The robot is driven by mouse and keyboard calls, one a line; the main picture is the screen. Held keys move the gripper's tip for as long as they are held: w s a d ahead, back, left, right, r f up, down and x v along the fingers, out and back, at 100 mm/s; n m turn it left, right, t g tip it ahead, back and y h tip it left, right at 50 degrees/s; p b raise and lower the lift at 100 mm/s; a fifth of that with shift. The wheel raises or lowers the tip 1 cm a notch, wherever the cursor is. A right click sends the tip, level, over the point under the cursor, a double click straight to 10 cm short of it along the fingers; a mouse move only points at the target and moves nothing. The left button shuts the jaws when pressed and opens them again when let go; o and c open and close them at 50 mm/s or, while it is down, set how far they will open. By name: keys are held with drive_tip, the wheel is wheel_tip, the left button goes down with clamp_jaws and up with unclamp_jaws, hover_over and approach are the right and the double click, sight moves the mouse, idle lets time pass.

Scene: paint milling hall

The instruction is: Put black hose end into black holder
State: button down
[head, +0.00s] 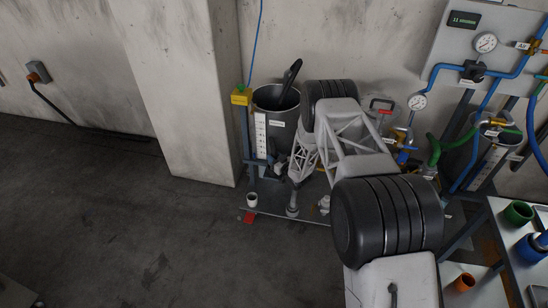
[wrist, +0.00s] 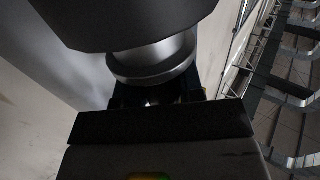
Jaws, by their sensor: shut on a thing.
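In the wrist view, my gripper (wrist: 155,100) shows as dark parts close to the camera, shut on a dark thing that I take for the black hose end; its outline is hard to make out. A silver round collar (wrist: 152,62) under a large dark body (wrist: 130,22) sits just above the jaws, and I cannot tell what it belongs to. In the head view, my arm reaches toward the back wall and hides the gripper and what it holds. I cannot pick out the black holder in either view.
A grey tank (head: 283,130) with a black object (head: 289,82) leaning in it stands by the pillar (head: 178,85). Blue pipes and gauges (head: 486,42) fill the back right. Green (head: 518,212), blue (head: 533,247) and orange (head: 464,282) cups stand at right.

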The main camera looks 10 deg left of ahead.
drive_tip(key=shift+f, duration=0.25)
idle(0.3)
drive_tip(key=c, duration=0.7)
unclamp_jaws()
drive_tip(key=shift+o, duration=0.2)
drive_tip(key=shift+f, duration=0.1)
drive_tip(key=v, duration=0.7)
drive_tip(key=shift+s+d, duration=0.25)
drive_tip(key=shift+d, duration=0.05)
